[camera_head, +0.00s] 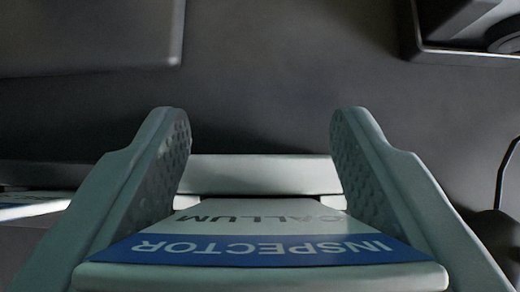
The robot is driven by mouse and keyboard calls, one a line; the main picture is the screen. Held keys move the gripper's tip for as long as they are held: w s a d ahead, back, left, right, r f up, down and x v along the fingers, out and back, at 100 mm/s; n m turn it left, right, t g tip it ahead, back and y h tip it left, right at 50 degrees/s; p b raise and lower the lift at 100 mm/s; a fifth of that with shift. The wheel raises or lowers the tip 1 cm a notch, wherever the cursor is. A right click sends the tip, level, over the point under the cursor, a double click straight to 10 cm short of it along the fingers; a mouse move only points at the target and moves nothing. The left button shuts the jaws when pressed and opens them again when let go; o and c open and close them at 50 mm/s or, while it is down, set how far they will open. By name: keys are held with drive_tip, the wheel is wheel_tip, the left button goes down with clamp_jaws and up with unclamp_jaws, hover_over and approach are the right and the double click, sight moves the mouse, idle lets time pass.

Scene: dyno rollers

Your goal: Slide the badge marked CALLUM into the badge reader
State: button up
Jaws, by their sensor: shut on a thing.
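The badge marked CALLUM (270,232) is a white card with a blue band reading INSPECTOR, and its lettering appears upside down. It lies flat between the two grey-green fingers of my gripper (262,125), which is shut on it with a finger at each side. The fingertips reach beyond the card. A pale bar (262,168) crosses just beyond the card's far end, and a dark gap shows between them. I cannot clearly identify the badge reader in this view.
Another white card-like thing with a blue edge (32,206) shows at the left, partly hidden. A dark flat block (85,40) is at the upper left. A dark raised-edge thing (465,55) is at the upper right. A black cable (501,175) runs at the right. Dark surface between is clear.

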drive_tip(key=shift+f, duration=1.15)
drive_tip(key=o, duration=1)
drive_tip(key=v, duration=1.7)
drive_tip(key=shift+s+r, duration=0.15)
